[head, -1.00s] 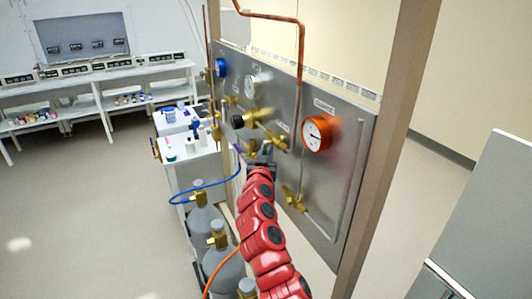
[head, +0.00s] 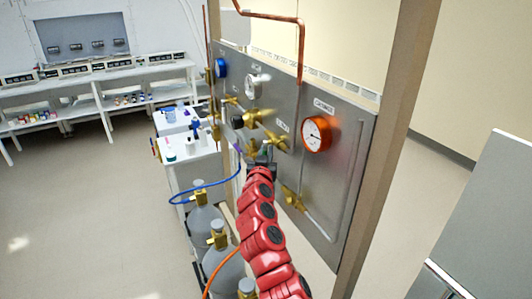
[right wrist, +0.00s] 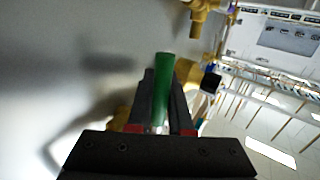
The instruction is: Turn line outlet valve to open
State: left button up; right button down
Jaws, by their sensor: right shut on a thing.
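A green valve handle (right wrist: 165,75) stands out between the two dark fingers in the right wrist view. My right gripper (right wrist: 163,96) is shut on it, with the handle's far end showing past the fingertips. In the head view my right gripper (head: 263,157) is at the lower part of the grey metal panel (head: 345,120), beside the brass fittings. The valve body behind the fingers is mostly hidden, and I cannot read the handle's exact angle. My left gripper is not in view.
An orange-rimmed gauge (head: 316,134) and a brass valve (head: 292,198) are on the panel right of my gripper. Grey gas cylinders (head: 205,222) stand below, left of my arm. A blue hose (head: 205,187) loops nearby. Open floor lies to the left.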

dwell(0.4)
jog(key=shift+s+d+f+n+g+p, duration=0.1)
jog(key=shift+s+d+n+g+p, duration=0.1)
jog(key=shift+s+n+g+p, duration=0.6)
jog(key=shift+s+d+f+n+g+p, duration=0.2)
jog(key=shift+g+p, duration=0.35)
jog(key=shift+g, duration=0.6)
jog(key=shift+s+d+r+n+g+p, duration=0.1)
jog(key=shift+s+d+n+g+p, duration=0.1)
jog(key=shift+s+n+g+p, duration=0.55)
jog(key=shift+w+g, duration=0.25)
jog(key=shift+g, duration=0.05)
jog(key=c, duration=1.1)
grip_release()
